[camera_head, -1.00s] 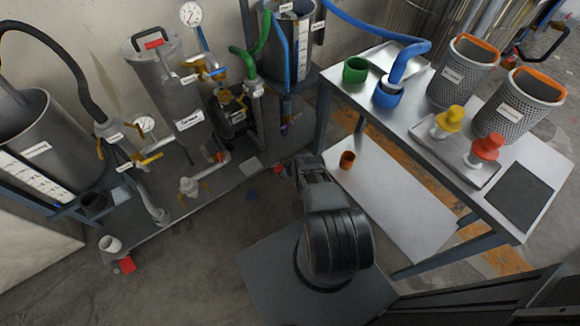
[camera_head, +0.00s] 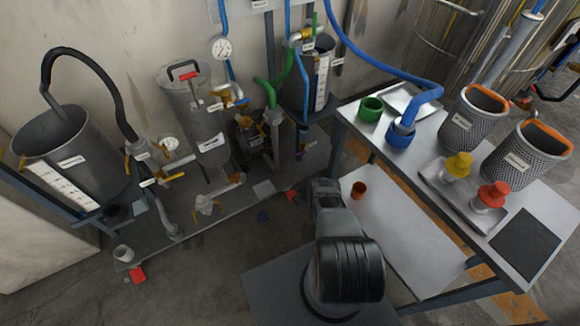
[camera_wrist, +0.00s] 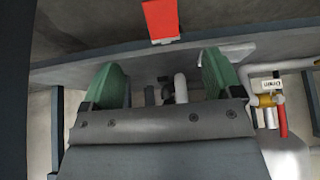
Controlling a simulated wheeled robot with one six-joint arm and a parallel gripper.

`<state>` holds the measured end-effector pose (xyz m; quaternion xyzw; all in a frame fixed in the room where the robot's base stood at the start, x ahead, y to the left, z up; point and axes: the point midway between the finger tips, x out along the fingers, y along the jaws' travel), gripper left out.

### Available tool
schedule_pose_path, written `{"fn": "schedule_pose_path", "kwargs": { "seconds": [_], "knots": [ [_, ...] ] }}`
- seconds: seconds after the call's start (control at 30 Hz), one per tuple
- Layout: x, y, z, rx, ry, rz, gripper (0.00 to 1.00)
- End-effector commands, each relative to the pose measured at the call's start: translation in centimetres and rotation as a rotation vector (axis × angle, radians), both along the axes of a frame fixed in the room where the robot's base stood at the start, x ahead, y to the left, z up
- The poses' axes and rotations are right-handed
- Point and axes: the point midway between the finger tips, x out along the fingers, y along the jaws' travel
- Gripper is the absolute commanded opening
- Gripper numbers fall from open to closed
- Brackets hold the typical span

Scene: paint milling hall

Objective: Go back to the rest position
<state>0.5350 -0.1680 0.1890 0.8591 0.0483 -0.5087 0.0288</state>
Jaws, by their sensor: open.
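My gripper (camera_wrist: 163,78) shows in the wrist view as two green fingers standing wide apart. Nothing is held between them; a pale pipe and a dark fitting show in the gap, farther off. In the head view my arm is folded low in front of the platform, left of the steel table (camera_head: 412,272). The fingers cannot be made out clearly there.
The platform (camera_head: 265,188) with vessels, valves and pipes stands at left. The table holds a green cup (camera_head: 370,109), mesh baskets (camera_head: 473,120) and a tray (camera_head: 440,190). A red block (camera_wrist: 160,20) shows in the wrist view.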

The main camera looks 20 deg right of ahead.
Motion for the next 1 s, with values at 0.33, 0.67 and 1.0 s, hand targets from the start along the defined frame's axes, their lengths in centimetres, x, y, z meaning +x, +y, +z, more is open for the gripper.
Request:
{"fn": "schedule_pose_path", "kwargs": {
  "seconds": [0.33,0.67,1.0],
  "knots": [
    [0.1,0.1,0.1,0.053,0.001,-0.080,0.85],
    [-5.6,5.2,-1.3,0.365,0.209,-0.288,0.85],
    [-4.6,8.2,12.9,0.530,0.478,-0.363,0.85]
  ]
}}
